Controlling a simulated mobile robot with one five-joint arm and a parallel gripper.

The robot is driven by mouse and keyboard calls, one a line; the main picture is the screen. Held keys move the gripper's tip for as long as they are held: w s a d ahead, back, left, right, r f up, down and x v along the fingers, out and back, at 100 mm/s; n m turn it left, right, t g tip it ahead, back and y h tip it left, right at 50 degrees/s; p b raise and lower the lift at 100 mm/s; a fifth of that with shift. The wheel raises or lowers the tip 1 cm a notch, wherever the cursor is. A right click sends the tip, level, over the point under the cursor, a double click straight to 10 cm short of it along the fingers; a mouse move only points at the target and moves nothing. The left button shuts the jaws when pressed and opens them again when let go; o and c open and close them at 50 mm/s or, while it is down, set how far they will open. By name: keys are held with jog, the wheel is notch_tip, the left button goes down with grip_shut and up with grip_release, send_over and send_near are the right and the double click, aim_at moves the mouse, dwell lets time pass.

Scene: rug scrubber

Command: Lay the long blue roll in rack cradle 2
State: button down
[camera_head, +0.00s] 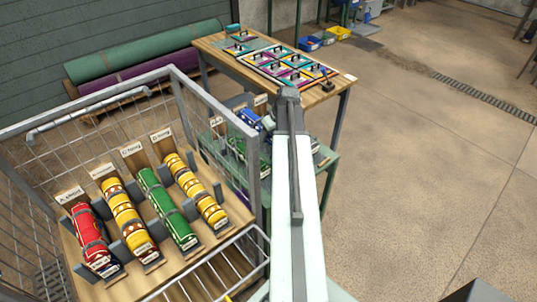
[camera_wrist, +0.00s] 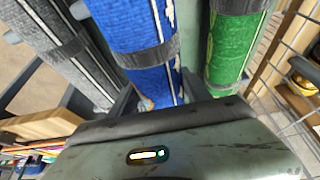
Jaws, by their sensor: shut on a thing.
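A blue roll (camera_wrist: 143,30) with a grey strap fills the middle of the wrist view, directly in front of my gripper (camera_wrist: 160,112). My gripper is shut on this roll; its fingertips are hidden. In the head view blue rolls show (camera_head: 249,119) on the green table, left of my arm. A grey roll (camera_wrist: 52,48) lies to the left of the blue one in the wrist view, and a green roll (camera_wrist: 236,45) lies to its right. White labels (camera_head: 240,107) stand behind the rack there, too small to read. I cannot tell which cradle is number 2.
A wire cage trolley (camera_head: 222,110) stands at left, with red, yellow and green rolls in labelled cradles. Large rolls (camera_head: 150,50) lie along the back wall. The floor at right is clear.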

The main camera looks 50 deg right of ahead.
aim_at(269, 149)
jog(key=shift+f, duration=0.15)
notch_tip(269, 149, down, 5)
jog(key=b, duration=0.4)
jog(key=shift+r, duration=0.4)
jog(key=shift+f, duration=0.15)
jog(key=shift+c, duration=2.4)
grip_release()
